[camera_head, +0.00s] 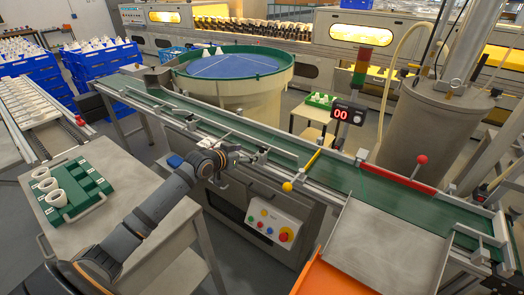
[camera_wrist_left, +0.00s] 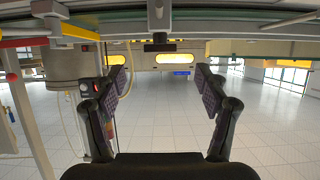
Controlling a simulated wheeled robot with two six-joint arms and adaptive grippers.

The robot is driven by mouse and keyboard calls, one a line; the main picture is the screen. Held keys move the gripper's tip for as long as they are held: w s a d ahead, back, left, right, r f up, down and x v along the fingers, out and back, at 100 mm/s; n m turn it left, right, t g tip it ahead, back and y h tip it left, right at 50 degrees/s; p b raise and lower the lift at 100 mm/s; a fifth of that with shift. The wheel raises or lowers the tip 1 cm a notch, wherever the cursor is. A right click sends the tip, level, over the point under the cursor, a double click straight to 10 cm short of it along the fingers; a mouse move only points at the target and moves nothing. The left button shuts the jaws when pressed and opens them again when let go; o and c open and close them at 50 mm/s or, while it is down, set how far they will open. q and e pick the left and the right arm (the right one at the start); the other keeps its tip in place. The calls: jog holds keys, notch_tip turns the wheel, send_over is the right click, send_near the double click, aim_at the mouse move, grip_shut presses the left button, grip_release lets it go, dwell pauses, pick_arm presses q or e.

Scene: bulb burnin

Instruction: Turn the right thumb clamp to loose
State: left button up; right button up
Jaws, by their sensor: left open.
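My left gripper (camera_head: 236,156) is at the near edge of the green conveyor (camera_head: 337,180), beside the guide rail's metal brackets. In the left wrist view its two padded fingers (camera_wrist_left: 162,82) are spread wide, with nothing between them. A metal bracket with a small dark block (camera_wrist_left: 159,46) is on the rail ahead of the gap between the fingers, apart from them. It looks like a thumb clamp. A similar bracket (camera_head: 261,157) is just right of the gripper in the head view. I cannot tell the clamp's turned position. My right gripper is not in view.
A control box (camera_head: 274,229) with coloured buttons is below the conveyor. A yellow-knobbed lever (camera_head: 287,186) and a red-knobbed lever (camera_head: 421,160) rise along the line. A green tray (camera_head: 98,184) with white cups is on the left table. A round blue-floored bowl (camera_head: 229,68) stands behind.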

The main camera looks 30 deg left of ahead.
aim_at(261, 146)
pick_arm(q)
jog(key=x, duration=0.3)
jog(key=b+x, duration=0.1)
jog(key=x, duration=0.6)
jog(key=shift+w+d+r, duration=0.1)
jog(key=shift+w+r, duration=0.2)
jog(key=shift+w, duration=0.05)
